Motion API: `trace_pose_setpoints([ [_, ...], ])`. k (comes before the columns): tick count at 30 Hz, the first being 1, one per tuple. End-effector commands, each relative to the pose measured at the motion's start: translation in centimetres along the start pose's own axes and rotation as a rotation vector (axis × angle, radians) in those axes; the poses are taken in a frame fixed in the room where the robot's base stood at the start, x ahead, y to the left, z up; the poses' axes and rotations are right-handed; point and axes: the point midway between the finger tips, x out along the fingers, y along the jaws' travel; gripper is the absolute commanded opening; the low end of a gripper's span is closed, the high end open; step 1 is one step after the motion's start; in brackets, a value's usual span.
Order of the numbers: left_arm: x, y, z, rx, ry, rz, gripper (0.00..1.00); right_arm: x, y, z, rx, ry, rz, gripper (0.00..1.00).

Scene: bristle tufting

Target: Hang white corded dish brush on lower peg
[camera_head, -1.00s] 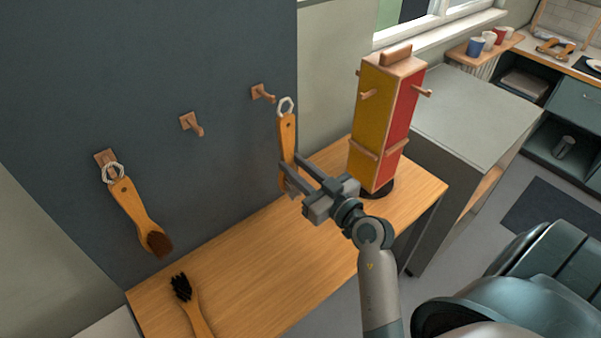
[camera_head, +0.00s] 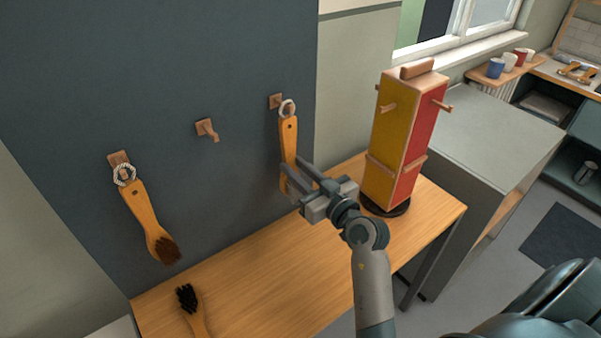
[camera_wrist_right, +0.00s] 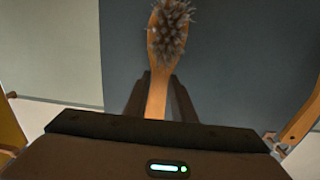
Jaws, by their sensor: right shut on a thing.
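A wooden dish brush (camera_head: 288,140) with a pale white cord loop (camera_head: 287,108) is upright, loop up, in front of the dark board. My right gripper (camera_head: 291,178) is shut on its handle near the lower end. In the right wrist view the handle (camera_wrist_right: 157,95) lies between the fingers, with the grey bristle head (camera_wrist_right: 172,28) beyond. The loop overlaps the tip of the right-hand wooden peg (camera_head: 275,101); I cannot tell whether it is around the peg. The middle peg (camera_head: 207,129) is bare. My left gripper is out of view.
A brush with brown bristles (camera_head: 148,225) hangs by a white cord from the left peg (camera_head: 118,158). A black-bristled brush (camera_head: 190,305) lies on the wooden table (camera_head: 265,270). A yellow and red block stand (camera_head: 395,140) with pegs stands right of my gripper.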

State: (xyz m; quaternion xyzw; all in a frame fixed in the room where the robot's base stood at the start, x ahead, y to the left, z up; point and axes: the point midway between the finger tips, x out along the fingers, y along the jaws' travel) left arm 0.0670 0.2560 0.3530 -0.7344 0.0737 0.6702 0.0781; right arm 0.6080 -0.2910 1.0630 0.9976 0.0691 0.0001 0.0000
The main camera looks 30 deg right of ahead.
Motion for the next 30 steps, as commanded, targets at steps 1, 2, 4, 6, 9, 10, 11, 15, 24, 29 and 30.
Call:
trace_pose_setpoints([
  [1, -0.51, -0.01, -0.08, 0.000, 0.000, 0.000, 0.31, 0.20, 0.02, -0.24, 0.003, 0.000, 0.001, 0.00],
  [2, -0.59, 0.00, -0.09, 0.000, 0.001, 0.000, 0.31, 0.29, 0.02, -0.16, 0.002, 0.000, 0.001, 0.00],
  [4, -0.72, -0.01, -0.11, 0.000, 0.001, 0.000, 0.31, 0.46, 0.00, -0.05, 0.003, 0.001, 0.000, 0.00],
  [6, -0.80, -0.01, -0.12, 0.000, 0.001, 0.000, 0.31, 0.58, -0.01, 0.05, 0.002, 0.001, 0.000, 0.00],
  [9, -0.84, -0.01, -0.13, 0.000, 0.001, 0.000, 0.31, 0.67, -0.02, 0.18, 0.001, 0.001, 0.000, 0.00],
  [10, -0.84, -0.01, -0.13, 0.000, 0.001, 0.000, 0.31, 0.69, -0.02, 0.21, 0.001, 0.001, 0.000, 0.00],
  [11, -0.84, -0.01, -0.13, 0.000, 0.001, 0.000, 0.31, 0.69, -0.02, 0.23, 0.001, 0.001, 0.000, 0.00],
  [15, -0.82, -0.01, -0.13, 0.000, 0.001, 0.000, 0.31, 0.69, -0.01, 0.25, 0.001, 0.001, 0.000, 0.00],
  [24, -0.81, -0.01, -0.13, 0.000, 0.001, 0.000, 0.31, 0.68, -0.01, 0.24, 0.001, 0.001, 0.000, 0.00],
  [29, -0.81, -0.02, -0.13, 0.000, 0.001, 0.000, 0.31, 0.67, -0.01, 0.24, 0.001, 0.001, 0.000, 0.40],
  [30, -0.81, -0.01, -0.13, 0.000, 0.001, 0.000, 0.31, 0.67, -0.01, 0.25, 0.001, 0.001, 0.000, 0.45],
])
